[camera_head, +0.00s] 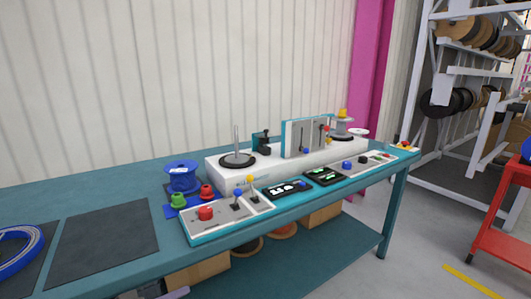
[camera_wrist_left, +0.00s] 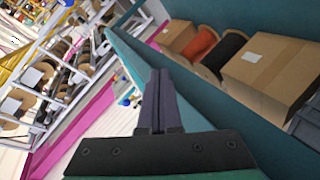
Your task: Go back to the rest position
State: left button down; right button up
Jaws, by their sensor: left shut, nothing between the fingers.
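My left gripper (camera_wrist_left: 159,74) shows in the left wrist view with its two dark fingers together and nothing between them. It is beside the teal edge of the workbench, with the lower shelf and its boxes to the right in that view. In the head view I cannot clearly make out the left gripper; only a small greyish piece shows at the bottom edge, below the bench top. My right gripper is in neither view.
The teal workbench (camera_head: 110,178) holds a control panel (camera_head: 228,223), a blue spool (camera_head: 183,176), a white winding machine (camera_head: 218,162), and a blue coil (camera_head: 18,250). Cardboard boxes (camera_wrist_left: 272,72) and reels sit on its lower shelf. A red cart (camera_head: 505,245) stands right.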

pick_arm(q)
jog(key=s+a+f+m+g+y, duration=0.3)
jog(key=s+f+m+g+y, duration=0.35)
jog(key=s+f, duration=0.9)
notch_tip(320, 180, down, 22)
jog(key=s+n+g+y, duration=0.2)
jog(key=s+y, duration=0.1)
jog(key=s+a+f+g, duration=0.1)
jog(key=s+a+f, duration=0.2)
jog(key=s+f, duration=1.3)
notch_tip(320, 180, up, 16)
jog(key=p, duration=1.4)
jog(key=shift+s+p, duration=0.35)
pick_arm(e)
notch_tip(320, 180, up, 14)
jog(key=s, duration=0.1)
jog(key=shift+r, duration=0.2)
pick_arm(q)
jog(key=shift+m, duration=0.25)
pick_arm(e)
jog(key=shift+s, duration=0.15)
